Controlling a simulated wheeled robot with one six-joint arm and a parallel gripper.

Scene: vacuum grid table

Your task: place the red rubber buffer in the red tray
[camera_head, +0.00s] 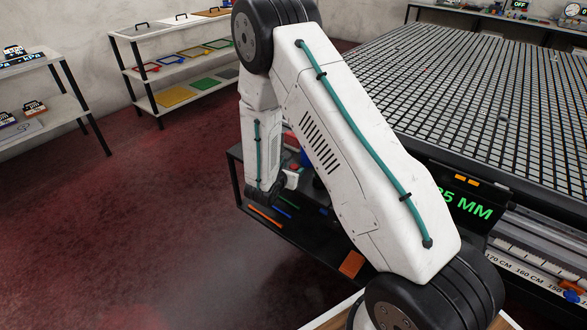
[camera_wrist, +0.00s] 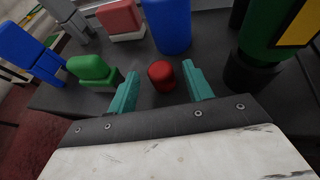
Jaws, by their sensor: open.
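A small red cylinder (camera_wrist: 161,75), which looks like the red rubber buffer, stands on a dark surface in the wrist view. My gripper (camera_wrist: 160,83) is open, with one teal finger on each side of the cylinder and a gap visible on both sides. In the head view my arm hides the fingers and the buffer. A red-rimmed flat item (camera_head: 145,67), possibly the red tray, lies on the middle shelf of the rack at the back left.
Around the buffer stand a green block (camera_wrist: 92,70), a red and white block (camera_wrist: 121,19), a blue cylinder (camera_wrist: 167,24) and a large green cylinder (camera_wrist: 268,30). A large grid table (camera_head: 480,100) fills the right. Red floor (camera_head: 110,240) is clear at left.

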